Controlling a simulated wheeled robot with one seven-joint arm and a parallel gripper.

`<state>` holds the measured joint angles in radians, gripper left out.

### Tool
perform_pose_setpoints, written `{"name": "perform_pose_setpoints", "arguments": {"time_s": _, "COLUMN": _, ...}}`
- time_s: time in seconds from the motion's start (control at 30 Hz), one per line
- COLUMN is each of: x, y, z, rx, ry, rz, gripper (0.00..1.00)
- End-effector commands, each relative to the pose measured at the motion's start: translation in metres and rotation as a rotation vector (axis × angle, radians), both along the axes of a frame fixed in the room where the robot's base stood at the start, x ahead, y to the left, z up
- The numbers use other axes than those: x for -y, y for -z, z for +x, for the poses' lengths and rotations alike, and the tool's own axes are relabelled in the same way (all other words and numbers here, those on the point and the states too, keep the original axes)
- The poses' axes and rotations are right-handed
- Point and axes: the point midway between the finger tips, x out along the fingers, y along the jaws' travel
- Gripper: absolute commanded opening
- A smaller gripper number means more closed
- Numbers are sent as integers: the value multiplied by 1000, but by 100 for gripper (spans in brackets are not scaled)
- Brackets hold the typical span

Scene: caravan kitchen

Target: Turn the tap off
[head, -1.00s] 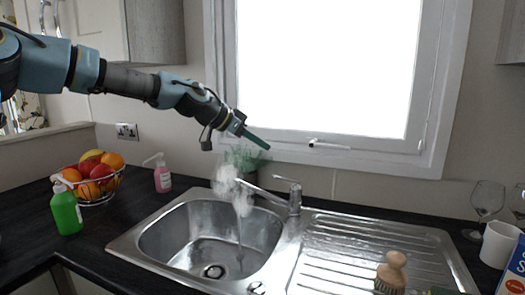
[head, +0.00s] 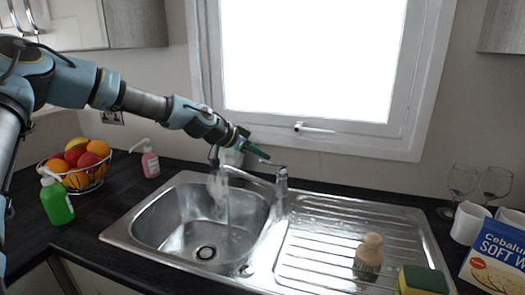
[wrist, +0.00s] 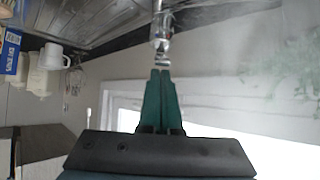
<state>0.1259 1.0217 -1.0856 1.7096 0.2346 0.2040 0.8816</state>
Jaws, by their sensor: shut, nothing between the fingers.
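The chrome tap (head: 281,187) stands at the back of the sink, between the bowl and the drainer. Its spout reaches left over the bowl, and a stream of water (head: 228,212) falls from it with pale steam around it. My gripper (head: 267,157) is just left of and above the tap's top, its green fingers shut and empty. In the wrist view, my shut fingers (wrist: 160,72) point at the tap (wrist: 162,32), with the tips close to it. I cannot tell whether they touch it. The lever's exact position is unclear.
The sink bowl (head: 157,240) is left and the ribbed drainer (head: 310,262) right, with a brush (head: 369,256) and sponge (head: 424,280) at its front. A window (head: 310,60) is behind. Soap bottles and a fruit bowl (head: 77,185) stand left; glasses, mugs and a box (head: 497,255) right.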

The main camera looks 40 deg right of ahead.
Motion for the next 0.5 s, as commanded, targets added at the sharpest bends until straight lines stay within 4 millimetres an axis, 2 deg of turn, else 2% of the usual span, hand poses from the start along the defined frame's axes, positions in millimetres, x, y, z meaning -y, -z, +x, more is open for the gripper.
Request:
{"name": "perform_pose_setpoints", "arguments": {"time_s": 0.17, "x": -1, "y": 2, "z": 0, "rx": -2, "ry": -1, "rz": -5, "gripper": 0}}
{"name": "perform_pose_setpoints", "arguments": {"time_s": 0.5, "x": -11, "y": 23, "z": 2, "rx": -20, "ry": -2, "rz": -107, "gripper": 0}}
